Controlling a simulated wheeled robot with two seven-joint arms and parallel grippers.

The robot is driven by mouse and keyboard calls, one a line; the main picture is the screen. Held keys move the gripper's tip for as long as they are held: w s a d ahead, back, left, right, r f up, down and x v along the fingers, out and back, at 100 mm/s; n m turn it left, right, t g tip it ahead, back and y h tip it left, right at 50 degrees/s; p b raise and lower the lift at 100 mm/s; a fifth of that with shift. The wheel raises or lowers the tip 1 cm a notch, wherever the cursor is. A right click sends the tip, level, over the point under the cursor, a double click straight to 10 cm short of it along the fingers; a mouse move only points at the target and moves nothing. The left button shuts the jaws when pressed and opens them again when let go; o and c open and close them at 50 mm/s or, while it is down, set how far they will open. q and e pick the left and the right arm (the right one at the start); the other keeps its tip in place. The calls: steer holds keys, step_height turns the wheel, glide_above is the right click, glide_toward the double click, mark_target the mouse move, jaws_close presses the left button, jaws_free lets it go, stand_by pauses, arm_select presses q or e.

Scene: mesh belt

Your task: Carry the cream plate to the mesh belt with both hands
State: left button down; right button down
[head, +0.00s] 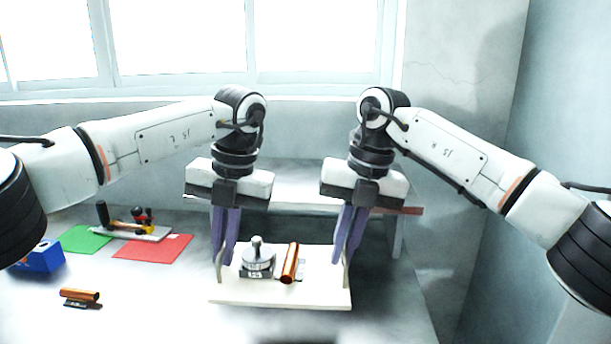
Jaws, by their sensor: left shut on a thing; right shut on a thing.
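The cream plate (325,294) is in the lower middle of the head view, in front of me, and looks level. It has an upright handle at each side. A silver weight with a knob (257,261) and a copper cylinder (290,263) stand on it. My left gripper (224,262) is shut on the left handle, my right gripper (346,260) on the right handle. I cannot tell whether the plate touches the table. A raised pale surface on legs (297,198) behind the grippers may be the mesh belt; my arms partly hide it, and no mesh shows clearly.
On the table's left are a green mat (84,238), a red mat (150,248), a board with tools (130,233), a blue block (42,257) and another copper cylinder (80,295) on a dark base. The table's right edge lies just right of the plate.

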arm_select(q)
steer(key=shift+w+r, duration=0.45)
steer(key=shift+r, duration=0.05)
arm_select(e)
steer(key=shift+w+r, duration=0.45)
steer(key=shift+r, duration=0.1)
